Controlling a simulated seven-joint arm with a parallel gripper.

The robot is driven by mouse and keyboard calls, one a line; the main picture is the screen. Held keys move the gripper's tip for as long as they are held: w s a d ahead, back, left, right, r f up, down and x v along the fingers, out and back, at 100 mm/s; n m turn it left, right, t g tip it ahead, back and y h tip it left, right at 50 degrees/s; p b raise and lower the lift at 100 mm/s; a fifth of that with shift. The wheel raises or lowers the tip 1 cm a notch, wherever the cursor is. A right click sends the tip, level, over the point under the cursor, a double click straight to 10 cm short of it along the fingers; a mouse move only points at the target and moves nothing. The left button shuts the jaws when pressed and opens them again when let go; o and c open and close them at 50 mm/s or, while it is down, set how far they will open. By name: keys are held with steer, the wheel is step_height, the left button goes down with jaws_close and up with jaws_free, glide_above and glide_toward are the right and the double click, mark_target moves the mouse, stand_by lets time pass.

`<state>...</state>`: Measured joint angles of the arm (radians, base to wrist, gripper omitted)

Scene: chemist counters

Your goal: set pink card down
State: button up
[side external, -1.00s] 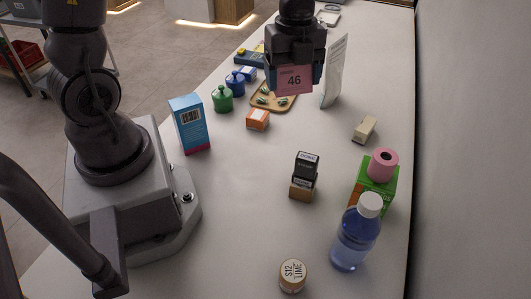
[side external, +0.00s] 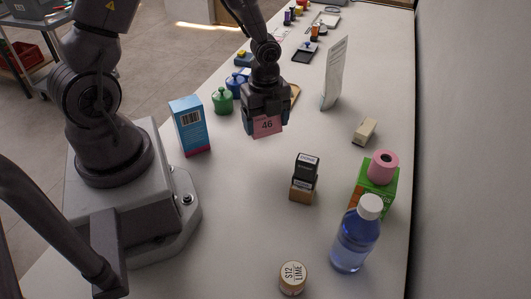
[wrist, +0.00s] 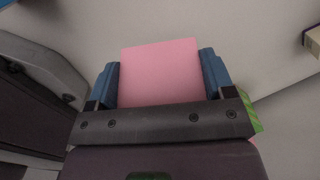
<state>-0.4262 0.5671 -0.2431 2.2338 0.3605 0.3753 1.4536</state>
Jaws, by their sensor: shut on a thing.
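The pink card (side external: 267,126), marked 46, is held upright in my gripper (side external: 266,122) in the side external view. My gripper is shut on it, above the white counter between the green pot and the stacked stamps. In the wrist view the pink card (wrist: 162,72) shows blank between the two blue fingers of my gripper (wrist: 160,82). I cannot tell whether the card's lower edge touches the counter.
A blue box (side external: 189,125) and green pot (side external: 222,101) stand to the left. Stacked stamps (side external: 304,178), a bottle (side external: 355,236), a green box (side external: 375,190) and a round jar (side external: 292,278) stand nearer.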

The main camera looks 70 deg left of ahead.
mark_target(265, 155)
step_height(265, 155, down, 8)
steer(key=shift+r, duration=0.1)
stand_by(0.4)
steer(key=o, duration=0.9)
steer(key=shift+c, duration=0.2)
